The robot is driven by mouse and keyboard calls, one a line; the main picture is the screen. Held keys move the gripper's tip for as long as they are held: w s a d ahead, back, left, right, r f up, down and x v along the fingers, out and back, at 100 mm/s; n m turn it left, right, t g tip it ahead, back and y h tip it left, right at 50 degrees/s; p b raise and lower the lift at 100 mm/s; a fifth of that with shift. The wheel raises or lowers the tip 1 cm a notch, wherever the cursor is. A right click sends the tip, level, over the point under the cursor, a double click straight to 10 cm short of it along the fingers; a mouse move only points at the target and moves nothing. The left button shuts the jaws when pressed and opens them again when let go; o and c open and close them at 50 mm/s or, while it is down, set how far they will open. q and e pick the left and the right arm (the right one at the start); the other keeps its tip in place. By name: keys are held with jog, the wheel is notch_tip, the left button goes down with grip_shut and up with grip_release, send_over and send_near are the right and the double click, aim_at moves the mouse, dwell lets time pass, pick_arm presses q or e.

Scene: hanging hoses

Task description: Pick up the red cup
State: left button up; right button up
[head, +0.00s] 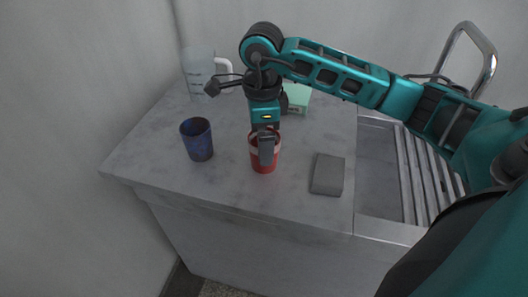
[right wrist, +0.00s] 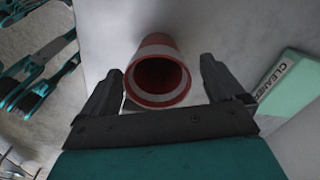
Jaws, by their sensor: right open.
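The red cup (head: 263,163) stands upright on the grey counter in the head view, partly hidden by my right gripper (head: 267,143). In the right wrist view the red cup (right wrist: 160,72) has a white band below its rim, and I look into its dark opening. My right gripper (right wrist: 160,90) is open, with one finger on each side of the cup. I cannot tell whether the fingers touch it. My left gripper is not in view.
A dark blue cup (head: 197,140) stands left of the red cup. A clear measuring jug (head: 198,70) is at the back left. A green box marked CLEANER (right wrist: 287,84) is beside the gripper. A grey block (head: 328,174) and a sink (head: 378,172) are at the right.

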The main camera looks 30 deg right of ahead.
jog(key=f, duration=0.4)
jog(key=shift+s, duration=0.2)
jog(key=shift+c, duration=0.3)
jog(key=c, duration=0.9)
